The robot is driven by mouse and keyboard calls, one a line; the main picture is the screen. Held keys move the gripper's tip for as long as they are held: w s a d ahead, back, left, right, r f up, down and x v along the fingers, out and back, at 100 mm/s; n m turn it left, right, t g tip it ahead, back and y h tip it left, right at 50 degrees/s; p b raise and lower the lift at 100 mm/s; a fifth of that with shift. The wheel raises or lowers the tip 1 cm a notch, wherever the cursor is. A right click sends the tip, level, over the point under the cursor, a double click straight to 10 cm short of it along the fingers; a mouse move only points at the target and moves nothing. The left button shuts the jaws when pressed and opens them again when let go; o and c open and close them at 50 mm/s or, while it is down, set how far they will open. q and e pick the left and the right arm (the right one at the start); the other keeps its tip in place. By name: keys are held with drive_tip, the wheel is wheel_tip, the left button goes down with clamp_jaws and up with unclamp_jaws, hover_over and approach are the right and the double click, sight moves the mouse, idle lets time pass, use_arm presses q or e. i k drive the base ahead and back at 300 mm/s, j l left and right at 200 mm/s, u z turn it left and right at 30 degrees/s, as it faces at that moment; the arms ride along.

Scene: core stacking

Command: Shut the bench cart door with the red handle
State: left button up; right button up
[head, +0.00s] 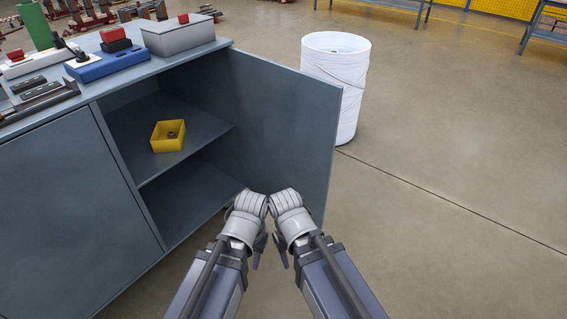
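The bench cart (185,170) is grey-blue and stands at the left. Its right-hand door (285,125) is swung wide open, showing the inside face. No red handle shows on it; the door's outer face is hidden. The left-hand door (60,220) is closed. My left gripper (250,203) and my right gripper (286,200) are side by side, close together, in front of the open door's lower part. Neither visibly holds anything. Their fingers are too unclear to tell open from shut, and I cannot tell whether they touch the door.
A yellow bin (168,136) sits on the cart's inner shelf. Grey (178,36) and blue (108,64) boxes and tools lie on the cart top. A white drum (336,85) stands behind the door. The floor to the right is clear.

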sight(287, 118)
drive_tip(key=u, duration=1.4)
drive_tip(key=l+u, duration=0.1)
drive_tip(key=u, duration=0.25)
drive_tip(key=l+u, duration=0.1)
drive_tip(key=u, duration=0.25)
drive_tip(key=k+l, duration=0.2)
drive_tip(key=l, duration=0.3)
drive_tip(key=k+l, duration=0.2)
drive_tip(key=l, duration=0.25)
drive_tip(key=k+l, duration=0.2)
drive_tip(key=l, duration=0.3)
drive_tip(key=k+l, duration=0.15)
drive_tip(key=l, duration=0.3)
drive_tip(key=k+l, duration=0.2)
drive_tip(key=l, duration=0.3)
drive_tip(key=k+l, duration=0.2)
drive_tip(key=l, duration=0.25)
drive_tip(key=k+l, duration=0.2)
drive_tip(key=l, duration=0.3)
drive_tip(key=k+l, duration=0.2)
drive_tip(key=l, duration=0.25)
